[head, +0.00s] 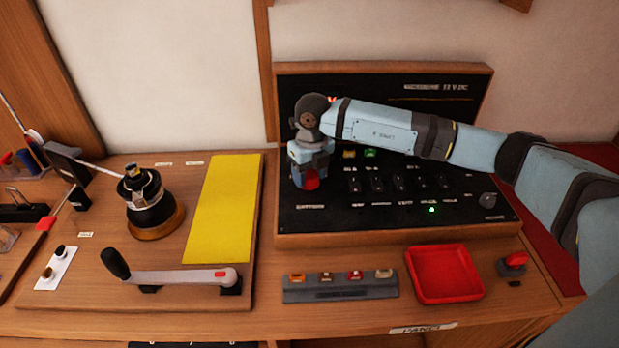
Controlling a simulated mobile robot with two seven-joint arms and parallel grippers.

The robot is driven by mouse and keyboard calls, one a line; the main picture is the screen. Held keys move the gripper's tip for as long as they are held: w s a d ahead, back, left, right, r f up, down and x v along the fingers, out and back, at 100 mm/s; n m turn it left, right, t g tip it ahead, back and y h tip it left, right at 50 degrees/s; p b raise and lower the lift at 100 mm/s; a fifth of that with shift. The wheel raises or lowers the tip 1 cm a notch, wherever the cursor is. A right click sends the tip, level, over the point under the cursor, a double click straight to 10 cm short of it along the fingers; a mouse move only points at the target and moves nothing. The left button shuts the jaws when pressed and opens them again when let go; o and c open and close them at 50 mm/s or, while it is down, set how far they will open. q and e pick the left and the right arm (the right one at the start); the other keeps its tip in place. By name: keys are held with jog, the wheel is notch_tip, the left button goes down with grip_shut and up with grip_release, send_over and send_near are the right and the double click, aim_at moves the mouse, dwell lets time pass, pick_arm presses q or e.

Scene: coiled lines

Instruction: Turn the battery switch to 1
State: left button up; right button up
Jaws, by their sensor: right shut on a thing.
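The battery switch, a red knob (312,184), is at the left end of the black upright panel (400,215). A small white label sits under it, too small to read surely. My right gripper (310,173) points down at the knob and is shut on it. The gripper covers the upper part of the knob and any position marks around it, so I cannot tell which number the knob points to. My left gripper is not in view.
Right of the knob are several black toggle switches (398,184), a lit green light (432,210) and a grey dial (488,200). A winch (151,205) and crank handle (180,277) stand left.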

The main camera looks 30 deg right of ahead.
aim_at(312, 172)
jog(key=shift+w+n+b, duration=0.1)
jog(key=shift+n+b, duration=0.55)
jog(key=shift+n, duration=1.05)
jog(key=shift+r, duration=0.1)
jog(key=o, duration=0.9)
jog(key=r, duration=1.3)
jog(key=shift+w+d+r, duration=0.15)
jog(key=shift+d+r, duration=0.2)
